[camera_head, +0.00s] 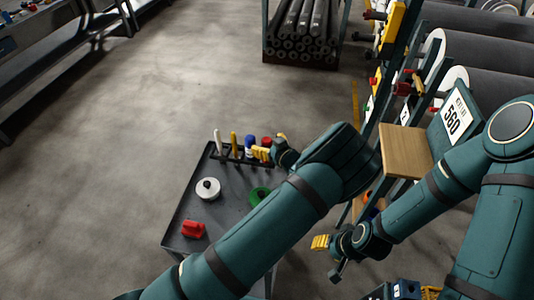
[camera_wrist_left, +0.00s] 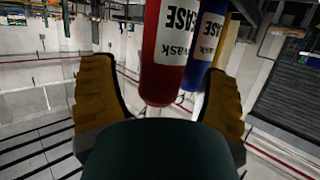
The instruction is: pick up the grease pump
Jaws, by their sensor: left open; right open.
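A red cylinder with a white GREASE label (camera_wrist_left: 165,50) hangs between the fingers of my left gripper (camera_wrist_left: 160,85) in the left wrist view, where its text appears upside down. A similar blue cylinder (camera_wrist_left: 205,45) is beside and partly behind it. In the head view, the red one (camera_head: 266,142) and the blue one (camera_head: 249,142) stand at the far edge of a dark cart (camera_head: 190,165). My left gripper (camera_head: 271,147) is open close to them. I cannot tell which is the grease pump. My right gripper (camera_head: 326,254) is open and empty, right of the cart.
Yellow-handled (camera_head: 234,142) and white-handled (camera_head: 218,140) tools stand left of the cylinders. The cart also carries a white roll (camera_head: 208,188), a green ring (camera_head: 260,196) and a red object (camera_head: 193,229). A wooden shelf (camera_head: 403,150) stands at right.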

